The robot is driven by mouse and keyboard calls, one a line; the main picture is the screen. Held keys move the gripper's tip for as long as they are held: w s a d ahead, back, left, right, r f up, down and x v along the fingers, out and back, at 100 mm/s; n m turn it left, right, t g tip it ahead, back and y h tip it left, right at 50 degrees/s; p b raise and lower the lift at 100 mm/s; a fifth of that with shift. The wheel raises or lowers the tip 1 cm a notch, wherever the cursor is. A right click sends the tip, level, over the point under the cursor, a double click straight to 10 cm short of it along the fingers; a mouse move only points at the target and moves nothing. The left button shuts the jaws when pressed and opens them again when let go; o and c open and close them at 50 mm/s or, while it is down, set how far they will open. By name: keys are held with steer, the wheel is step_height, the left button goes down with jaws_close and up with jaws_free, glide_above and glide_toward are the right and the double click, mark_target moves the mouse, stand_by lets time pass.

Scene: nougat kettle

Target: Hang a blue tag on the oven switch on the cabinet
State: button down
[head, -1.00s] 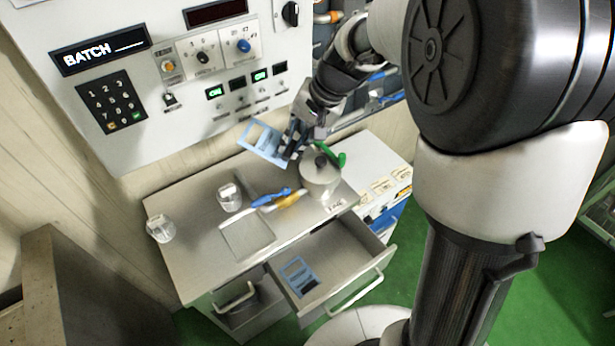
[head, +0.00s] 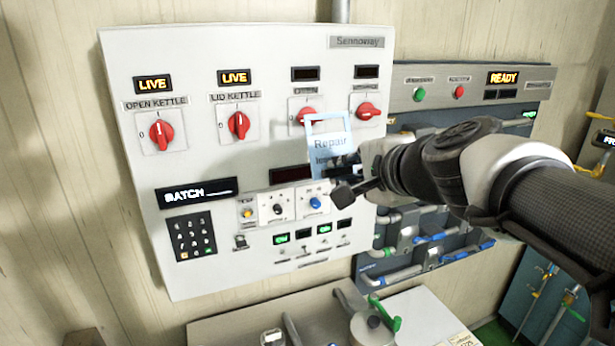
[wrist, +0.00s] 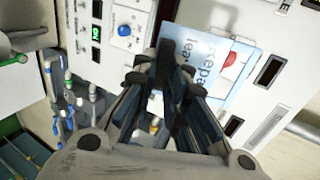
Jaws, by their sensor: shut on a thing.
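My gripper (head: 343,178) is shut on a blue tag (head: 331,152) by its lower part. The tag is upright, reads "Repair" and has an open frame at its top. It is in front of the white cabinet panel, beside the third red rotary switch (head: 304,116), whose label is too blurred to read. The tag's upper left corner overlaps that switch. In the wrist view the tag (wrist: 207,62) is at the fingertips (wrist: 175,68), and a red knob (wrist: 230,58) shows at its frame. I cannot tell whether the frame is around the knob.
Three other red switches (head: 162,132) (head: 238,125) (head: 368,110) are on the same panel. The two left displays read LIVE; the two right ones are dark. A pot (head: 372,328) stands on the counter below.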

steer(key=shift+w+a+f+p, duration=0.15)
steer(key=shift+w+a, duration=0.3)
steer(key=shift+w, duration=0.8)
steer(key=shift+w+a+f+p, duration=0.2)
steer(key=shift+w+a, duration=0.25)
steer(key=shift+w, duration=0.8)
steer(key=shift+w+a+f+p, duration=0.15)
steer(key=shift+w+a, duration=0.3)
steer(key=shift+w, duration=0.8)
steer(key=c, duration=1.5)
jaws_free()
steer(key=shift+c, duration=0.2)
steer(key=v, duration=1.2)
steer(key=s+d+f+n+g+h+b, duration=0.1)
steer(key=s+d+f+n+g+h, duration=0.1)
steer(key=s+f+n+g, duration=0.2)
steer(key=s+d+f+n+g+h+b, duration=0.1)
steer(key=s+f+n, duration=0.9)
steer(key=s+f, duration=1)
step_height(320, 180, down, 2)
steer(key=d+g+h, duration=0.1)
steer(key=g, duration=0.1)
steer(key=shift+s+d+g+h, duration=0.3)
steer(key=shift+s+d+g, duration=0.05)
steer(key=shift+g, duration=0.05)
